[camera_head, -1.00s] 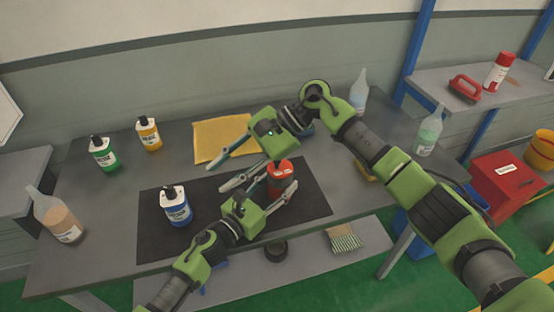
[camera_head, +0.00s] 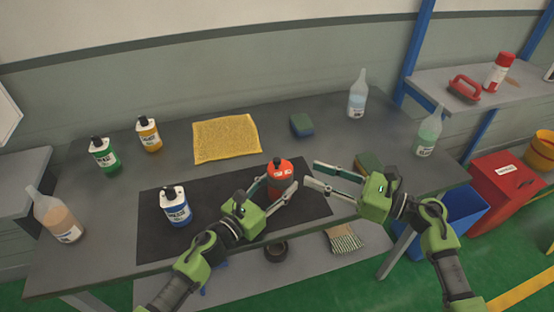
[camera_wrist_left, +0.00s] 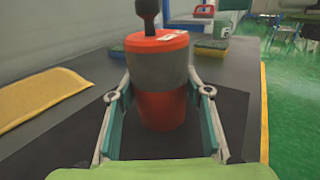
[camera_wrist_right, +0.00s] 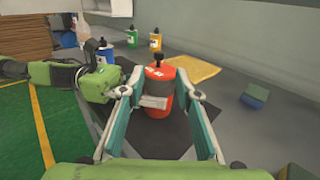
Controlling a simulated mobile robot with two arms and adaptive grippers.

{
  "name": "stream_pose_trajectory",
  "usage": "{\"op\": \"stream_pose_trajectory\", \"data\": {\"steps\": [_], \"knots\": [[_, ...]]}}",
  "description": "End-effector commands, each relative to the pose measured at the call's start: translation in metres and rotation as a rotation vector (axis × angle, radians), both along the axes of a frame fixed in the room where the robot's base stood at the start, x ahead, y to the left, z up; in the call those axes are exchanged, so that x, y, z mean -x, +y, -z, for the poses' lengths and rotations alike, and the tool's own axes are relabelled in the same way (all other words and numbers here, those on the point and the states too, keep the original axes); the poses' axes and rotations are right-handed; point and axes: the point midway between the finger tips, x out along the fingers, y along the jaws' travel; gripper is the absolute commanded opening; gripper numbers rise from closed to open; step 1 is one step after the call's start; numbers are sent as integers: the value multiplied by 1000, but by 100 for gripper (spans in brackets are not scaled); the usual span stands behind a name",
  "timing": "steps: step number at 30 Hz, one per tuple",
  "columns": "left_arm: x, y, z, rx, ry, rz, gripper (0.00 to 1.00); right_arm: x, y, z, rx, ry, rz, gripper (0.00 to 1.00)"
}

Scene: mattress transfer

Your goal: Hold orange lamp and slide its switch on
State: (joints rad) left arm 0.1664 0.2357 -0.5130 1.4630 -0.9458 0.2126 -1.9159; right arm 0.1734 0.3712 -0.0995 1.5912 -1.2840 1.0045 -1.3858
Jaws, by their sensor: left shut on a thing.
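The orange lamp (camera_head: 281,174) stands upright on the black mat (camera_head: 318,200), a cylinder with a black knob on top. In the left wrist view the lamp (camera_wrist_left: 163,108) shows a grey band between orange parts. My left gripper (camera_head: 273,190) is shut on it, one finger on each side. My right gripper (camera_head: 311,174) is open and empty, to the right of the lamp, fingertips pointing at it. In the right wrist view the lamp (camera_wrist_right: 156,92) is ahead between the spread fingers, a pale grey patch on its side. I cannot tell the switch's position.
A blue-labelled bottle (camera_head: 175,206) stands on the mat's left part. Green (camera_head: 104,156) and yellow (camera_head: 149,134) bottles stand behind. A yellow cloth (camera_head: 226,138) and a sponge (camera_head: 301,125) lie farther back. Another sponge (camera_head: 368,164) lies near my right gripper.

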Motion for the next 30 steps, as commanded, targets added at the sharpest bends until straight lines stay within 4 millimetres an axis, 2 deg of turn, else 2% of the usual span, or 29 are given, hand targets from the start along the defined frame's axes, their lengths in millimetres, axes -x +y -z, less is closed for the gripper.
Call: {"op": "stream_pose_trajectory", "data": {"steps": [5,12,18,23,30], "knots": [[0,0,-1,1,-2,1,12,-12,25,-2,-5,-1,-3,30],[0,0,-1,0,-2,0,12,-34,69,-1,-4,-1,-3,30],[0,0,-1,0,-2,0,12,-48,94,-1,-2,0,-2,30],[-1,0,-1,0,-2,-1,12,-52,103,-1,-1,0,-3,30],[-1,0,-1,0,-2,-1,12,-52,104,0,0,0,-3,30]]}}
